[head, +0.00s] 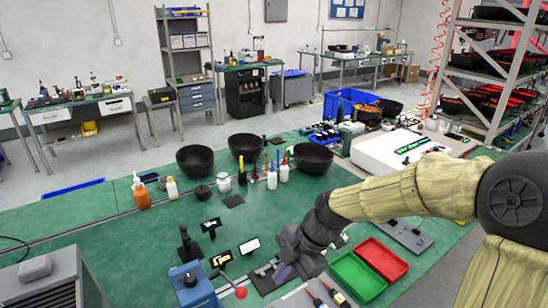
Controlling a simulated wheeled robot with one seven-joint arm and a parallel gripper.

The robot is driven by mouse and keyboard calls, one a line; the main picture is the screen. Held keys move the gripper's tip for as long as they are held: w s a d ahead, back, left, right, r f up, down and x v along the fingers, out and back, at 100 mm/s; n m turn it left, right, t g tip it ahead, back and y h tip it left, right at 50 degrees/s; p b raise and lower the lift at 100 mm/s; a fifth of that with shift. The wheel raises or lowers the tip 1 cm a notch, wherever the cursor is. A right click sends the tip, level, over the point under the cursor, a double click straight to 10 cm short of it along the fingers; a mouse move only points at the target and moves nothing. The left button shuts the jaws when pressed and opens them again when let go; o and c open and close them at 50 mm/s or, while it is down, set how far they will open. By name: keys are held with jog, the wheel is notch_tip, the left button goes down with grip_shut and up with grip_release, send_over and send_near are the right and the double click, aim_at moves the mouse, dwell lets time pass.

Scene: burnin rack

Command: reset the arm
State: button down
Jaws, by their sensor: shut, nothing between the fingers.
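My arm (400,195) reaches in from the right in the head view, in a cream fabric sleeve with dark joints. Its end, my gripper (286,272), points down low over the green bench (135,262), near the front middle. The gripper is shut with nothing visible held. Its fingertips are small and dark against the items below, so their exact contact with the bench is hard to tell.
A green tray (357,278) and a red tray (382,260) lie right of the gripper. A blue device (193,287) with a red-knobbed lever (240,292) stands left. Small screens (249,246), bottles (272,178) and black bowls (313,158) stand behind. A rack (490,75) rises at back right.

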jog(key=s+d+f+m+t+h, duration=0.1)
jog(key=d+m, duration=0.5)
jog(key=m, duration=0.6)
jog(key=s+d+f+m+t+h, duration=0.1)
jog(key=s+d+f+m+h, duration=0.2)
jog(key=m, duration=0.9)
jog(key=s+d+h, duration=0.1)
jog(key=s+d, duration=0.2)
jog(key=shift+d+m+t+h, duration=0.3)
jog(key=shift+d+m+t, duration=0.05)
jog(key=shift+m+t, duration=0.05)
jog(key=shift+f, duration=0.1)
jog(key=shift+a, duration=0.1)
